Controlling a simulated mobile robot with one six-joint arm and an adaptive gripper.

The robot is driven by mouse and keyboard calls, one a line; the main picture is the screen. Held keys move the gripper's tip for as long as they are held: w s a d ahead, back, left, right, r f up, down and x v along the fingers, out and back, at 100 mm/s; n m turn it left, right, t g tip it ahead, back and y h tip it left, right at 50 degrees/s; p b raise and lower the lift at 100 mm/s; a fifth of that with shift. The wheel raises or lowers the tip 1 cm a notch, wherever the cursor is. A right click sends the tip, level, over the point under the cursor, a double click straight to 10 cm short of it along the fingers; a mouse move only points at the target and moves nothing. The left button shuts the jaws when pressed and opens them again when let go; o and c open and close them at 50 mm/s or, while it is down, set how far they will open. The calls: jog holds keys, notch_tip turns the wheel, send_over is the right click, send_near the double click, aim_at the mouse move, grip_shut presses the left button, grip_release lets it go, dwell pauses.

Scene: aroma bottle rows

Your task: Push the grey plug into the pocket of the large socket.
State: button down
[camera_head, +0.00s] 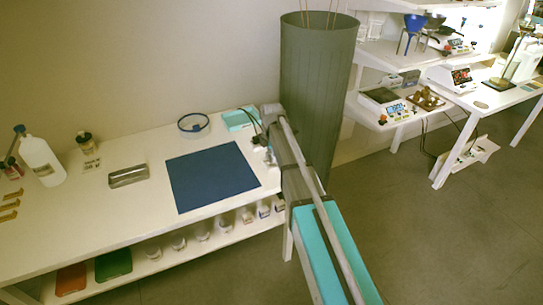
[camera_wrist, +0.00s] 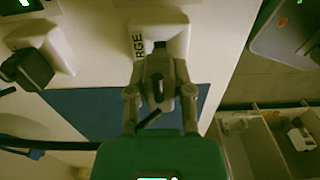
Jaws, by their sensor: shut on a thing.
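In the wrist view my gripper (camera_wrist: 158,92) is shut on the grey plug (camera_wrist: 158,72), which lies between its two fingers. The plug's front end points at the large socket (camera_wrist: 174,36), a pale block with the letters "RGE" visible on its side. A dark part of the socket's pocket (camera_wrist: 159,45) shows just ahead of the plug. The plug's tip is at or very near the pocket's mouth; I cannot tell how deep it sits. In the head view my arm hides most of the plug and socket.
In the wrist view a second pale socket (camera_wrist: 48,42) with a dark plug (camera_wrist: 30,69) stands to the left. A blue mat (camera_head: 212,178) lies on the white table (camera_head: 135,215). A tall grey bin (camera_head: 317,90) stands close behind my arm. Open compartments (camera_wrist: 255,150) show at lower right.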

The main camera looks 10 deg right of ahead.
jog(key=shift+f+b, duration=1.05)
jog(key=shift+c, duration=2.2)
grip_release()
jog(key=shift+r, duration=0.15)
notch_tip(320, 180, up, 8)
jog(key=p, duration=0.8)
jog(key=shift+r, duration=0.1)
jog(key=s+a+r+p, duration=0.1)
jog(key=s+a, duration=0.3)
jog(key=s, duration=0.5)
jog(key=s+a+r+p, duration=0.2)
jog(key=s+a+p, duration=0.1)
jog(key=s, duration=0.6)
jog(key=shift+a+r, duration=0.25)
jog(key=shift+a, duration=0.25)
